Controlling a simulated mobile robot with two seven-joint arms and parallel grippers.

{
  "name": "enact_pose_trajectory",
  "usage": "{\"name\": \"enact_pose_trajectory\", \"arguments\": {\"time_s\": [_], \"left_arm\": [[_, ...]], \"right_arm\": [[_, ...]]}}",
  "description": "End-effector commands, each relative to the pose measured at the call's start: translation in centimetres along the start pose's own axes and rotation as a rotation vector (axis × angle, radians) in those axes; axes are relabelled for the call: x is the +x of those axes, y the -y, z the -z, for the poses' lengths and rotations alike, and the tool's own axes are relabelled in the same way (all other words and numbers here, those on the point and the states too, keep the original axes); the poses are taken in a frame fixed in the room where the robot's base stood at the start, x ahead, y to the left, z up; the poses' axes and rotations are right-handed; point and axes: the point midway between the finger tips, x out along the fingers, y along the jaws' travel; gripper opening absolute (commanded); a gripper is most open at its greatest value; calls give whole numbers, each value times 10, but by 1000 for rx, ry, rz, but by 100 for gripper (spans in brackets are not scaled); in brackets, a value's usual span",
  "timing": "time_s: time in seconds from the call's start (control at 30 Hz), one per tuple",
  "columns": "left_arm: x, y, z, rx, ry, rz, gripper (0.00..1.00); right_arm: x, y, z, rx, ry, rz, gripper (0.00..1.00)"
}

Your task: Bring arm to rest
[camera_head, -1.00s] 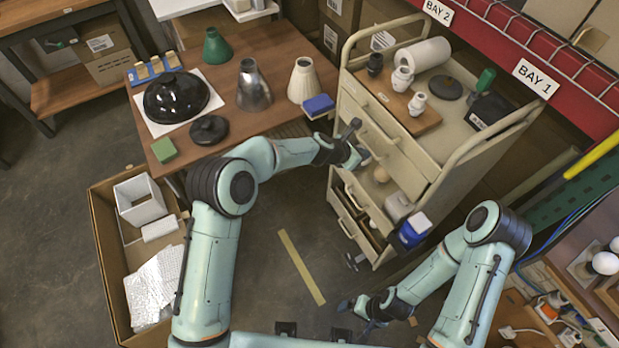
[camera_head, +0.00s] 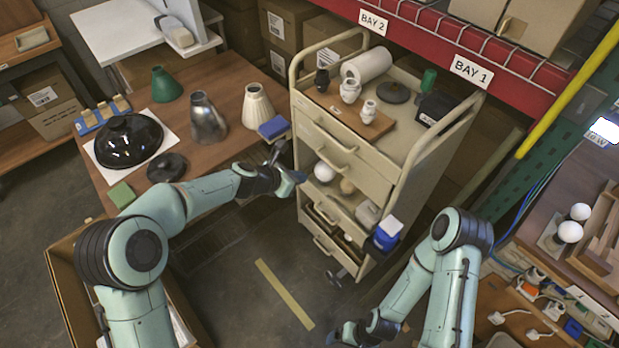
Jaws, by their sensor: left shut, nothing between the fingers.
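My left arm reaches in from the left, and its gripper (camera_head: 287,174) is shut and empty. It is in front of the left side of the beige cart (camera_head: 392,182), apart from the white bulb (camera_head: 323,172) on the cart's open shelf. A tan round thing (camera_head: 347,186) sits beside the bulb. My right arm is low at the right, folded down in front of the cart. Its gripper (camera_head: 347,334) is dark and small near the bottom edge; its jaw opening is unclear.
The wooden table (camera_head: 215,73) at left holds a black dome shade (camera_head: 128,141), a green cone (camera_head: 166,84), a metal shade (camera_head: 208,119) and a cream shade (camera_head: 257,106). Floor before the cart is clear.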

Motion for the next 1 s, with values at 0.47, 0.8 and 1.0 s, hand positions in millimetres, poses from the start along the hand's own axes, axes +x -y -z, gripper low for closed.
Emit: {"name": "enact_pose_trajectory", "arguments": {"time_s": [0.47, 0.8, 1.0], "left_arm": [[-21, 0, 3, 2, -5, 0, 0], [3, 20, 171, 399, -295, 67, 0], [-11, 75, 315, 854, -462, 290, 0]], "right_arm": [[0, 0, -1, 0, 1, 0, 95], [0, 0, -1, 0, 1, 0, 95], [0, 0, -1, 0, 1, 0, 95]]}}
